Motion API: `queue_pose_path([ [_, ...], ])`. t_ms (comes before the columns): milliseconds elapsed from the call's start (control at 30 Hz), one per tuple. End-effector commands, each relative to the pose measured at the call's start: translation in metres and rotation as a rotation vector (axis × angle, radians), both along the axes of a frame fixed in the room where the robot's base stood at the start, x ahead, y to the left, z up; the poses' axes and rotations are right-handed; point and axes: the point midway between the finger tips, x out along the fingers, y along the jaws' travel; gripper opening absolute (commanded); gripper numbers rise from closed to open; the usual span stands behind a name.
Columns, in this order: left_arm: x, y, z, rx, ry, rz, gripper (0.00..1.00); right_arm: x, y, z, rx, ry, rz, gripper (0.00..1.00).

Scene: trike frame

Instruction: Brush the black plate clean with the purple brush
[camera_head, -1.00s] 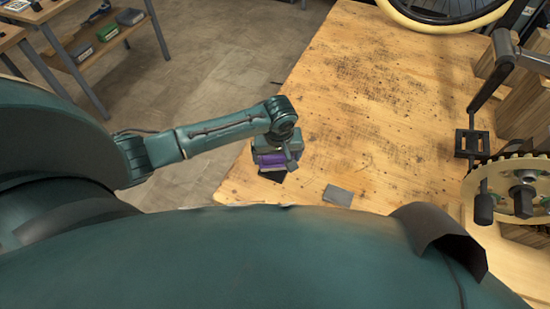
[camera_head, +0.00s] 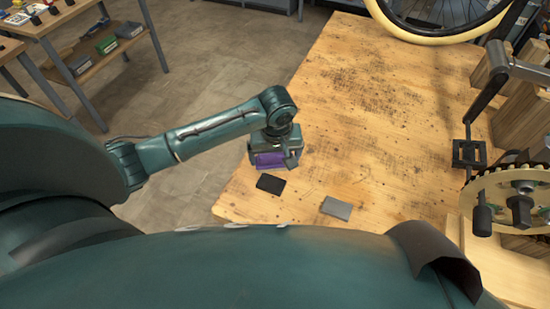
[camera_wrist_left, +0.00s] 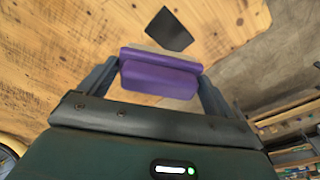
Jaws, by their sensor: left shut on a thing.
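The purple brush (camera_head: 268,160) is held in my left gripper (camera_head: 272,158), above the left edge of the wooden table. In the left wrist view the brush (camera_wrist_left: 160,75) lies across between the two fingers of the left gripper (camera_wrist_left: 158,80), with a pale strip along its far side. The black plate (camera_head: 271,184) lies flat on the table just in front of the brush, on the near side. It also shows in the left wrist view (camera_wrist_left: 169,30), beyond the brush and apart from it in the picture. My right gripper is not in view.
A grey plate (camera_head: 336,208) lies on the table (camera_head: 370,120) to the right of the black plate. A wheel (camera_head: 440,18), a pedal (camera_head: 468,153) and a toothed ring (camera_head: 505,185) stand at the right and back. The table's middle is clear.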

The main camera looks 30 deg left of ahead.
Motion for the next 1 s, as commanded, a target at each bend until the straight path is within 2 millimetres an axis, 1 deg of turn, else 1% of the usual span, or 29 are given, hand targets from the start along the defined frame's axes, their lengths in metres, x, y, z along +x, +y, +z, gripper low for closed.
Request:
queue_pose_path([
  [233,0.000,0.000,0.001,0.000,-0.001,0.001,0.69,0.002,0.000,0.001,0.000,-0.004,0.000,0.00],
  [333,0.001,0.000,0.004,0.000,-0.001,0.001,0.69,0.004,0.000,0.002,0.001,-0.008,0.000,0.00],
  [667,0.001,0.000,0.030,-0.001,-0.003,0.000,0.69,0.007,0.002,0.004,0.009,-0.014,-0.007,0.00],
  [1000,0.000,0.000,0.030,0.001,-0.001,0.000,0.69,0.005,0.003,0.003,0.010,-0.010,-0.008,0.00],
])
